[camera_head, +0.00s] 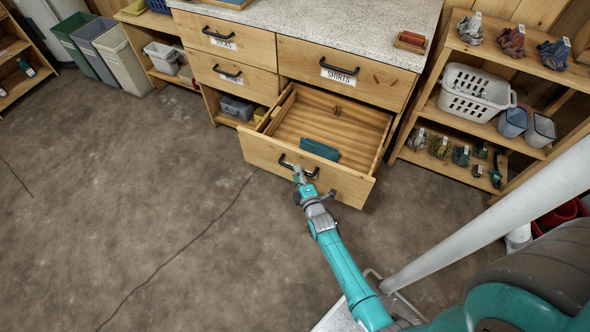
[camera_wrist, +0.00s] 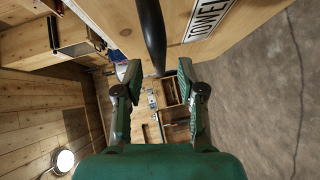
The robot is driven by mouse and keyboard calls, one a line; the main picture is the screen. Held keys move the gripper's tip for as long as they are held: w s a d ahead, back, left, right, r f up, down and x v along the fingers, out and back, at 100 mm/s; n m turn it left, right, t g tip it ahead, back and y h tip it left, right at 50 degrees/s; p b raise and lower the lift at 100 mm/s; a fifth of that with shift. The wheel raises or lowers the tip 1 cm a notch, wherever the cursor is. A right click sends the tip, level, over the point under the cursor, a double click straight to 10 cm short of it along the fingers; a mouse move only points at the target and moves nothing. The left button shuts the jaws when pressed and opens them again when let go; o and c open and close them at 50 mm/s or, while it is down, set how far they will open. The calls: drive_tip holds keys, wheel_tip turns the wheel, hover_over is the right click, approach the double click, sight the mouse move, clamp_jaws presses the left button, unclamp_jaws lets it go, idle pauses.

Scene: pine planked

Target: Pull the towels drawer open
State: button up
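The towels drawer (camera_head: 265,154) is the lower right drawer of the wooden cabinet and stands pulled well out, its inside showing. A white label (camera_wrist: 208,18) on its front shows part of the word in the wrist view. Its dark handle (camera_head: 287,161) is at my gripper (camera_head: 300,176). In the wrist view the handle (camera_wrist: 152,35) runs between the two green fingertips of my gripper (camera_wrist: 160,80). The fingers are apart, with gaps on both sides of the bar. A teal item (camera_head: 319,149) lies in the drawer.
The shirts drawer (camera_head: 345,68) above is shut. Two more drawers on the left, one at the top (camera_head: 225,38) and one below it (camera_head: 232,75), are shut. Wooden shelves (camera_head: 425,113) stand close on the right. Bins (camera_head: 124,62) stand at the back left. The floor (camera_head: 120,200) at left is clear.

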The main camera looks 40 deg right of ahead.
drive_tip(key=v, duration=0.8)
drive_tip(key=shift+s+a, duration=0.2)
drive_tip(key=shift+s, duration=0.05)
drive_tip(key=s+a+r+m+y, duration=0.2)
drive_tip(key=s+a+r+m, duration=0.15)
drive_tip(key=s+a, duration=0.35)
drive_tip(key=s+a+r+m+y, duration=0.15)
drive_tip(key=s+a+r, duration=0.3)
drive_tip(key=s, duration=0.45)
drive_tip(key=s+a+r+m+y, duration=0.1)
drive_tip(key=s+a+r+m, duration=0.2)
drive_tip(key=s+r, duration=0.3)
drive_tip(key=s+a+r+m+y, duration=0.2)
drive_tip(key=s+r, duration=0.5)
drive_tip(key=r, duration=0.5)
drive_tip(key=shift+s+a+m, duration=0.25)
drive_tip(key=shift+a+m, duration=0.55)
drive_tip(key=shift+a, duration=0.25)
